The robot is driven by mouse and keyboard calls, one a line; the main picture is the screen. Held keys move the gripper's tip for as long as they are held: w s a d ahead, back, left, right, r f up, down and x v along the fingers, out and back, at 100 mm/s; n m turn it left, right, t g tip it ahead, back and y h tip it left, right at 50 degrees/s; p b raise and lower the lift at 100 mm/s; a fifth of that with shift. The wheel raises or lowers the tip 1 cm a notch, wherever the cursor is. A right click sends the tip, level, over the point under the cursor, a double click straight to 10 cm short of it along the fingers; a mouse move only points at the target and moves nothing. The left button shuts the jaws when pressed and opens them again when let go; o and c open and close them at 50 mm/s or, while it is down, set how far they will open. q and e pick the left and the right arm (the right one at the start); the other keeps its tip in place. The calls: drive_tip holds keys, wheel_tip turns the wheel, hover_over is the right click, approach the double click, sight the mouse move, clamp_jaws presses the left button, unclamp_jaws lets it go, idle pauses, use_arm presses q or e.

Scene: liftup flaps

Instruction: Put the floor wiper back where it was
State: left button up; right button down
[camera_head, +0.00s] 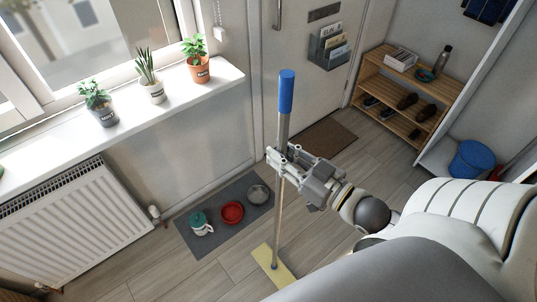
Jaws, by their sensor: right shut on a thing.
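The floor wiper (278,215) stands almost upright in the middle of the head view. It has a blue grip at the top of a grey pole and a flat yellow head (272,266) at floor level. My right gripper (279,158) is shut on the pole below the blue grip. Whether the yellow head touches the floor is hard to tell. My right arm hides the floor at the lower right. My left gripper is not in view.
A grey mat (222,231) with bowls and a jug lies left of the wiper. A radiator (70,220) stands under the windowsill with potted plants. A door with a brown doormat (318,139) is behind. A wooden shoe rack (405,95) and a blue bucket (472,160) are at right.

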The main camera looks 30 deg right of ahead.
drive_tip(key=shift+w+d, duration=0.3)
drive_tip(key=shift+w, duration=0.15)
drive_tip(key=w+d+f, duration=0.2)
drive_tip(key=w+f, duration=0.4)
drive_tip(key=w+d+f+p, duration=0.1)
drive_tip(key=w+d+f, duration=0.1)
drive_tip(key=w+f, duration=0.4)
drive_tip(key=shift+w+d+f, duration=0.25)
drive_tip(key=shift+d+f, duration=0.1)
drive_tip(key=shift+f, duration=0.1)
drive_tip(key=c, duration=1.3)
unclamp_jaws()
drive_tip(key=shift+s, duration=0.1)
drive_tip(key=shift+s, duration=0.1)
drive_tip(key=b+v, duration=0.1)
drive_tip(key=v, duration=1)
drive_tip(key=shift+s+d, duration=0.2)
drive_tip(key=shift+s, duration=0.15)
